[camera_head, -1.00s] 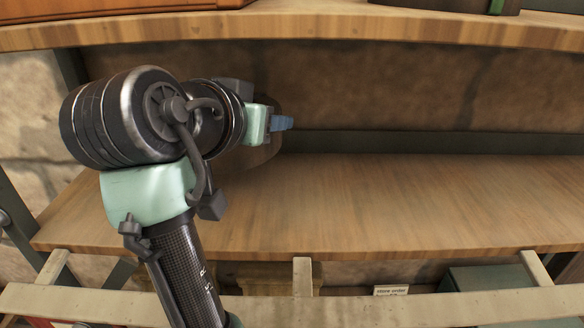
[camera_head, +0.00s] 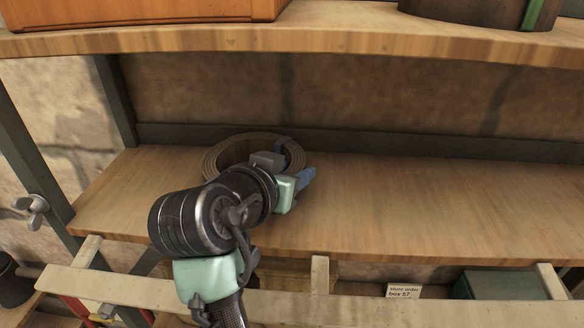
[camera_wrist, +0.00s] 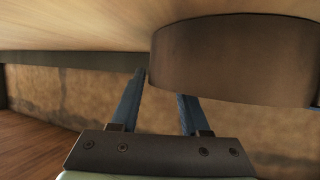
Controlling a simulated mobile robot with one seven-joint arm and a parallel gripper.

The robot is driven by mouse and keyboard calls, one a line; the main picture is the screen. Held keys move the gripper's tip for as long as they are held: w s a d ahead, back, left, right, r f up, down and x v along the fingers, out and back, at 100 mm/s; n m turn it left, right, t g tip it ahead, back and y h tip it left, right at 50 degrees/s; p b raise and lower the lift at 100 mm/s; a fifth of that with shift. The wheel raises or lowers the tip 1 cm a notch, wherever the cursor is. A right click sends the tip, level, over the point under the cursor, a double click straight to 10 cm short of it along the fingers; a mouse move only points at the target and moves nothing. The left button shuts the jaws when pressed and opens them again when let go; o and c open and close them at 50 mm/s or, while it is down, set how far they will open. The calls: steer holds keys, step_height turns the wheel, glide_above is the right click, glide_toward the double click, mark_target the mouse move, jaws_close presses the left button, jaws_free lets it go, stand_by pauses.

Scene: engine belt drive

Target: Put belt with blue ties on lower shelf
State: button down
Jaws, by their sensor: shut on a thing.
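The belt (camera_head: 214,158) is a coiled brown ring lying flat at the left part of the lower shelf (camera_head: 400,205), on or very close to its boards. My gripper (camera_head: 294,162) is at the ring's right side, shut on its band. In the wrist view the belt (camera_wrist: 235,60) shows as a wide dark curved band against the pale wood, with my blue fingers (camera_wrist: 160,85) around its near edge. The right fingertip is hidden behind the band. A small blue patch on the ring's right may be a tie or a finger; I cannot tell.
The upper shelf (camera_head: 300,39) runs above, bearing an orange crate (camera_head: 140,10) and a dark round thing with a green tie (camera_head: 475,12). A pale rail (camera_head: 330,305) crosses in front. The lower shelf is clear to the right.

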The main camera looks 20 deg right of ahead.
steer(key=c, duration=0.8)
jaws_free()
steer(key=shift+f, duration=0.1)
steer(key=o, duration=0.4)
steer(key=shift+r, duration=0.25)
steer(key=b+v, duration=0.3)
steer(key=v, duration=0.9)
steer(key=shift+f, duration=0.15)
